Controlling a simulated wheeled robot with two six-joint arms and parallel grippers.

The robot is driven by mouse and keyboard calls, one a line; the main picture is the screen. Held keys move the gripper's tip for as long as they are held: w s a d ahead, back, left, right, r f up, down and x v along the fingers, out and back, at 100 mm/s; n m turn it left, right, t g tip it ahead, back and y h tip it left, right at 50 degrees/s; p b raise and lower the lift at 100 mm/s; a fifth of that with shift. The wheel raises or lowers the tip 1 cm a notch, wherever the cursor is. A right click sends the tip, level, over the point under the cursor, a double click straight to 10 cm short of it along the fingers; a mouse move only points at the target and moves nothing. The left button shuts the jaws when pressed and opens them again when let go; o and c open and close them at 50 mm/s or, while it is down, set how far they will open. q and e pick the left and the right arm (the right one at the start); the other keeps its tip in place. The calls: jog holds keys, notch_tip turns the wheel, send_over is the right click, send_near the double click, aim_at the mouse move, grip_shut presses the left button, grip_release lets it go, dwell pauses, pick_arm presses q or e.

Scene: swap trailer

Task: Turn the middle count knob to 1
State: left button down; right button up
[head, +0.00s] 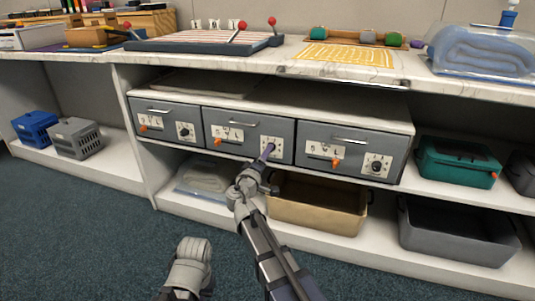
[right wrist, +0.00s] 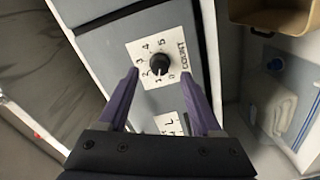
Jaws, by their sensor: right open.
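The middle drawer (head: 222,135) is grey, with a label and an orange lever on its left and a white count plate on its right. In the right wrist view its black count knob (right wrist: 160,63) sits on the white plate (right wrist: 143,52), printed with digits and COUNT. A small light mark at the knob's lower edge faces the low digits; its exact reading is too small to tell. My right gripper (right wrist: 160,78) is open, its purple fingers on either side of the plate, apart from the knob. In the head view the right gripper (head: 267,154) covers part of the plate.
Similar drawers stand left (head: 167,121) and right (head: 350,151), each with a lever and knob. Below are a tan bin (head: 318,205) and a grey bin (head: 455,230). A teal box (head: 457,162) stands right. The counter (head: 300,55) overhangs the shelf.

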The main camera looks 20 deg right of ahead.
jog(key=v, duration=0.5)
jog(key=s+f+m+g+y+p, duration=0.2)
jog(key=s+m+g+p, duration=0.2)
jog(key=s+g+p, duration=0.5)
jog(key=s+a+n+g+y+p, duration=0.1)
jog(key=s+a+g+y+p, duration=0.2)
jog(key=s+a+p, duration=0.5)
jog(key=s+a+g+y+p, duration=0.2)
jog(key=s+a+g+y, duration=0.15)
jog(key=s, duration=0.85)
notch_tip(320, 180, up, 37)
jog(key=p, duration=3.7)
jog(key=shift+s+a+f, duration=0.15)
jog(key=shift+a+f, duration=0.05)
jog(key=shift+a, duration=0.15)
